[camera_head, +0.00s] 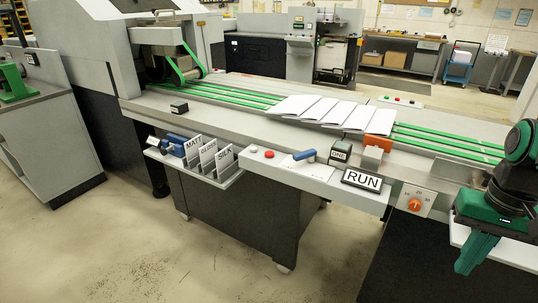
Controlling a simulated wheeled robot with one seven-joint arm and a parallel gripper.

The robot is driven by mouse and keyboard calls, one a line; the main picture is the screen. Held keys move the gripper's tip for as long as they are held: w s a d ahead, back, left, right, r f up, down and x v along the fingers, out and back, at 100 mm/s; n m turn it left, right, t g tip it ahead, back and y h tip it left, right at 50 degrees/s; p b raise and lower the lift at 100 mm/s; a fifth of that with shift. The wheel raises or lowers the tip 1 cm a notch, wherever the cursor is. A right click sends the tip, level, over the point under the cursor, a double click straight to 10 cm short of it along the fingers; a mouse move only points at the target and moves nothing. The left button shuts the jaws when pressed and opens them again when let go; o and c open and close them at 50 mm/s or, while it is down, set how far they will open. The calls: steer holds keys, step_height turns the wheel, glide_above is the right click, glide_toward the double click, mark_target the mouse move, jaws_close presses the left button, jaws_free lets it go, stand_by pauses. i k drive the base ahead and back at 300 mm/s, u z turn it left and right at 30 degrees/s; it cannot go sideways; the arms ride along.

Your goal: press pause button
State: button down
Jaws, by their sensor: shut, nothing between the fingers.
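A control strip (285,165) runs along the front of the stitching machine. On it sit a small pale button (254,149) and a red button (269,154). No label saying pause is readable, so I cannot tell which button it is. A black-framed sign (362,180) reading RUN stands at the strip's right end. My gripper (465,268) is at the right edge, shut and empty, with its green fingers pointing down. It is well to the right of these buttons and touches none of them.
A blue-handled lever (304,155), a DONE block (340,152) and an orange block (378,143) stand near the sign. An orange knob (414,204) is on the front panel. Labelled cards (208,156) stand left. White booklets (325,112) lie on green belts. Floor in front is clear.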

mark_target(268, 154)
steer(key=k, duration=1.3)
steer(key=z, duration=0.3)
steer(key=i, duration=1.75)
steer(key=u, duration=0.4)
